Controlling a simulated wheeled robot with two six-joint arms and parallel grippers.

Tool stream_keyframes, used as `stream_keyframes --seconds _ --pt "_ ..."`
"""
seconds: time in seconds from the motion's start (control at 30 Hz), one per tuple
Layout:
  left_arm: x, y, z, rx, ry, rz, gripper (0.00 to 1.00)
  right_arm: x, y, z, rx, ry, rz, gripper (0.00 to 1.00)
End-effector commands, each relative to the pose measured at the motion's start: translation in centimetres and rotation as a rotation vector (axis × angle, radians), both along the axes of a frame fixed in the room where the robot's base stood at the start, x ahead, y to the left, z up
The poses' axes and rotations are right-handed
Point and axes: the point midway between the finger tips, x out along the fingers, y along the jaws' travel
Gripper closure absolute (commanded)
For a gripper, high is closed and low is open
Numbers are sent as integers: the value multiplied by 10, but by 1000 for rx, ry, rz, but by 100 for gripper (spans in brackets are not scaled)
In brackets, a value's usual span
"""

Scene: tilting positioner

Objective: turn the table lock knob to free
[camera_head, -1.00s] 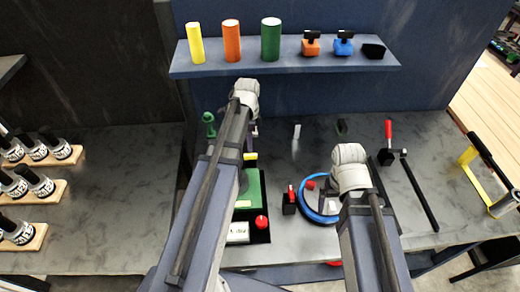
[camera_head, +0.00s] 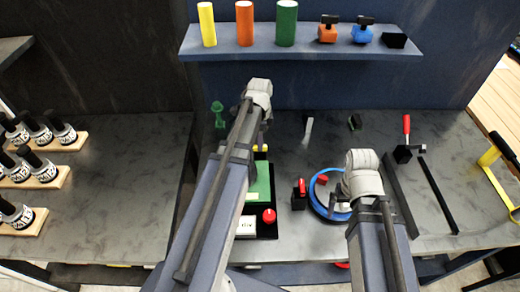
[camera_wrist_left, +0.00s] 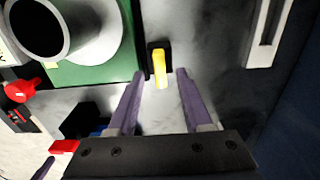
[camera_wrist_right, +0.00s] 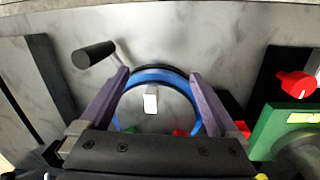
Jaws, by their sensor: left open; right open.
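A yellow knob (camera_wrist_left: 159,68) on a small black base stands between the fingertips of my left gripper (camera_wrist_left: 160,74) in the left wrist view. The fingers are open, one on each side, and apart from it. In the head view the yellow knob (camera_head: 262,148) is partly hidden by my left arm. I cannot tell from markings whether it is the table lock knob. A red handle (camera_head: 301,186) on a black block stands left of the round table.
A green unit (camera_wrist_left: 97,70) with a grey cylinder stands beside the yellow knob. A crank handle (camera_wrist_right: 93,55) rises near the right gripper. A shelf (camera_head: 220,50) with coloured cylinders is behind. Bottle racks (camera_head: 60,140) stand left.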

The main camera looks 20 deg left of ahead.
Motion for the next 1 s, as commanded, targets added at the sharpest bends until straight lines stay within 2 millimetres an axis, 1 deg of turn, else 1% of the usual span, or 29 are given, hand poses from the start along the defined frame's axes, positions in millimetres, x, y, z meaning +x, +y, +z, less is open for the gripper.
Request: stream_keyframes --seconds 0.03,0.13,0.47,0.57,0.9,0.93,1.0 --pt "0 0 -12 0 0 0 50 0 0 -12 0 0 0 3" --pt "0 0 -19 0 0 0 50 0 0 -19 0 0 -1 3" --pt "0 0 -20 0 0 0 50 0 0 -20 0 0 -1 3" --pt "0 0 -20 0 0 0 59 0 0 -20 0 0 -1 3" --pt "0 0 -20 0 0 0 97 0 0 -20 0 0 -1 3" --pt "0 0 -20 0 0 0 100 0 0 -20 0 0 -1 3" --pt "0 0 -20 0 0 0 100 0 0 -20 0 0 -1 3"
